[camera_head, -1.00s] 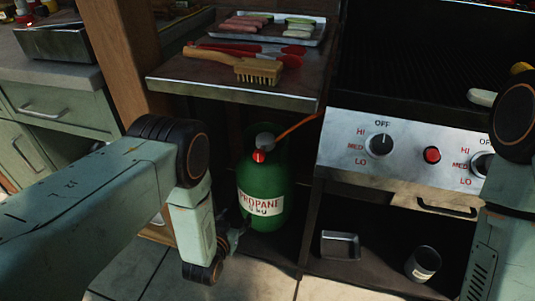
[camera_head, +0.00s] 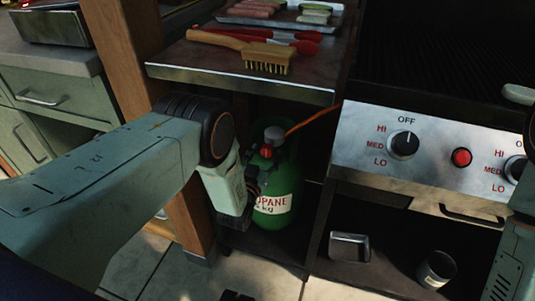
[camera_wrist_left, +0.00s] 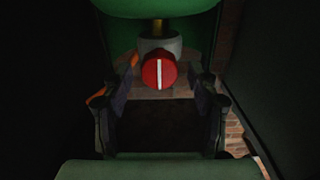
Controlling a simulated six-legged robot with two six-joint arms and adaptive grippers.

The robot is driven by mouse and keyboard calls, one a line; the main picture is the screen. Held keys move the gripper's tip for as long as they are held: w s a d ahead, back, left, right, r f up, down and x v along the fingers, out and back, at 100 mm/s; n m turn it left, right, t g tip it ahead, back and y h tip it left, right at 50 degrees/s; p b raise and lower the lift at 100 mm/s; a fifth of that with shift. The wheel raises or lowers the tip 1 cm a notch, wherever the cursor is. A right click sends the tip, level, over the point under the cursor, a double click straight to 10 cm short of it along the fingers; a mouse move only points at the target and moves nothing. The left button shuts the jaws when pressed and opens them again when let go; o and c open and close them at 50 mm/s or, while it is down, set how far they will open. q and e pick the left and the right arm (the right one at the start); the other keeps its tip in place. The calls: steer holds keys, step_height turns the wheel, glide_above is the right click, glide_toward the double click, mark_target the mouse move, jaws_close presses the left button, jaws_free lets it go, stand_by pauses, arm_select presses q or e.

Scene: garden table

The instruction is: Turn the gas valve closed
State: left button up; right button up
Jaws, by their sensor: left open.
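The green propane bottle (camera_head: 275,200) stands on the lower shelf under the side table. Its red valve knob (camera_head: 266,151) sits near the top, below a grey cap; an orange hose leaves there. In the left wrist view the red knob (camera_wrist_left: 159,71) shows head-on, its white stripe running up and down the picture. My left gripper (camera_wrist_left: 159,88) is open, with one finger on each side below the knob and clear gaps to it. In the head view my left wrist partly covers the bottle and its label. My right gripper is out of view.
The side table (camera_head: 210,65) overhangs the bottle and holds a brush (camera_head: 262,55) and a food tray (camera_head: 290,21). A wooden post (camera_head: 160,90) stands left of the bottle. A small metal tray (camera_head: 350,247) and a can (camera_head: 437,269) are on the lower shelf at right.

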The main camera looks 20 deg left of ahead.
arm_select(q)
steer(key=shift+w, duration=0.9)
steer(key=shift+d, duration=0.1)
steer(key=shift+c, duration=0.4)
steer(key=c, duration=1.1)
